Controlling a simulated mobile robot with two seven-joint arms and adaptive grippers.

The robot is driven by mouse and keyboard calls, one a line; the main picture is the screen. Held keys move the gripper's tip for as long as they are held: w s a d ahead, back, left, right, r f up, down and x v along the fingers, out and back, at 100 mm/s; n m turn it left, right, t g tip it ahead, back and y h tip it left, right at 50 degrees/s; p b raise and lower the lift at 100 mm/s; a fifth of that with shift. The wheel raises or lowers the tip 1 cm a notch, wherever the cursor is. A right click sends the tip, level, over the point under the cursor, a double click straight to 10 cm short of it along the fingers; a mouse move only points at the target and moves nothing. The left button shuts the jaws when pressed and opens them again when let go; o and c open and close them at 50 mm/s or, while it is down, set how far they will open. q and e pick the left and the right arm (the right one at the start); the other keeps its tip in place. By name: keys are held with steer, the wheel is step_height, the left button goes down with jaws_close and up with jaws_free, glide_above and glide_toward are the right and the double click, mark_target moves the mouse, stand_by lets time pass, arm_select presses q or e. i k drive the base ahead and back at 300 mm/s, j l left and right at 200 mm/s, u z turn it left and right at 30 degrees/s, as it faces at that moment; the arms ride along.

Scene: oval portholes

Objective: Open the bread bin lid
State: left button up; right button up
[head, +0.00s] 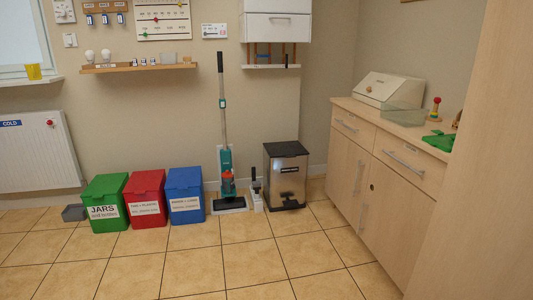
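A cream bread bin (388,88) with a sloping front stands at the far end of the wooden counter on the right. Its lid looks shut. A small knob or handle shows low on its front, too small to make out clearly. A clear, greenish see-through container (404,113) stands in front of it and overlaps its lower right part in the picture. Neither of my grippers is in the head view.
The counter (345,103) sits on a cabinet with drawers and doors with bar handles. The tiled floor ahead is clear.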

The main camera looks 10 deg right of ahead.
mark_target(378, 86)
steer(key=i+j+z, duration=0.15)
steer(key=i+z, duration=0.3)
steer(key=i, duration=0.2)
steer(key=i+j+z, duration=0.45)
steer(key=i, duration=0.15)
steer(key=i+j+z, duration=0.6)
steer(key=j, duration=0.5)
steer(key=i+j+z, duration=0.2)
steer(key=j, duration=0.45)
steer(key=j+z, duration=0.2)
steer(key=j, duration=0.5)
